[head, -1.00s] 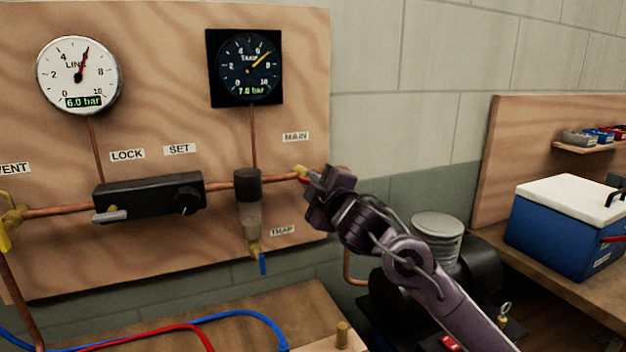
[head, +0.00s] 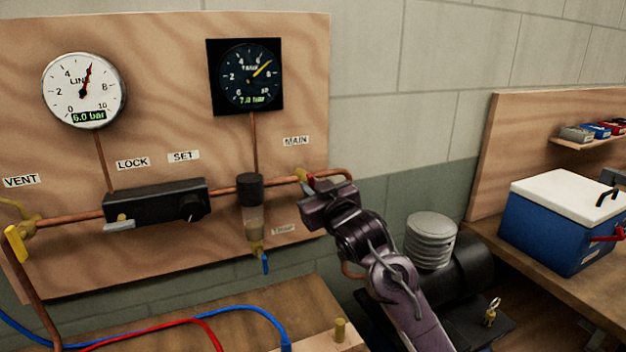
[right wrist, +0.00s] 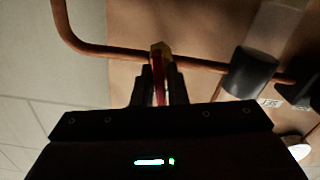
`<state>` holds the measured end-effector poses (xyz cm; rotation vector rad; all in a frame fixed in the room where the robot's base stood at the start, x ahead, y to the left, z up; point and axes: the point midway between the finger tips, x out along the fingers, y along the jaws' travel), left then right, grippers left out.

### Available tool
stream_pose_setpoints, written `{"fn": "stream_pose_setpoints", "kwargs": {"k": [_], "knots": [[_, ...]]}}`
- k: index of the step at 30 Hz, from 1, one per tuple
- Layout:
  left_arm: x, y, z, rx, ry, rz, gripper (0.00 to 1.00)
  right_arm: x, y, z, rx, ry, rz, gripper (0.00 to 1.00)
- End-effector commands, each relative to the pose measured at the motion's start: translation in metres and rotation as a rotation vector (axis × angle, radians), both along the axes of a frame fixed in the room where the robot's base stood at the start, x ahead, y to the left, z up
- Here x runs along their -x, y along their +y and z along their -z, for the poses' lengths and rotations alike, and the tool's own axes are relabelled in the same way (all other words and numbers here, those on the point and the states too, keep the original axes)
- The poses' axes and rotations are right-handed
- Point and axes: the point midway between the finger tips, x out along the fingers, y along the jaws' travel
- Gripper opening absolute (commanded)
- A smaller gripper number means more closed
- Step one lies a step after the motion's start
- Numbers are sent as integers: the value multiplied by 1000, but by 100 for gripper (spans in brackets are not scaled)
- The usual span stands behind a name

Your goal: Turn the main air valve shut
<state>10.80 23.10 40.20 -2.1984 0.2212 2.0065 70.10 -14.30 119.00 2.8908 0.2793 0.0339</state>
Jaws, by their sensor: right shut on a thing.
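The main air valve (head: 301,174) is a small brass body on the copper pipe under the MAIN label (head: 296,141). Its red handle (right wrist: 157,82) shows in the right wrist view, between my fingers, and appears to run across the line of the pipe. My right gripper (head: 309,186) is shut on this handle, and its body hides most of the valve in the head view. The fingers also show in the right wrist view (right wrist: 160,92). My left gripper is not in view.
The line gauge (head: 84,90) reads 6.0 bar; the tank gauge (head: 248,76) reads 7.0 bar. Left of the valve are a trap (head: 250,215), a black lock/set unit (head: 156,202) and a yellow vent handle (head: 16,244). A compressor (head: 468,262) stands below right. Hoses lie on the bench.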

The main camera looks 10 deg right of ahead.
Motion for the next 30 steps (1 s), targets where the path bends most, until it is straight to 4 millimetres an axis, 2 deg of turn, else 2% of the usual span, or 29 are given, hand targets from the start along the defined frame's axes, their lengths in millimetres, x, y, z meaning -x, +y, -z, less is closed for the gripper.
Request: {"fn": "stream_pose_setpoints", "kwargs": {"k": [3,12,30], "knots": [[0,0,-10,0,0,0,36,0,1,0,-82,22,-1,0],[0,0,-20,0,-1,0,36,0,1,2,-212,48,-1,0],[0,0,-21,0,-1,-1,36,0,1,3,-248,54,-1,0]]}}
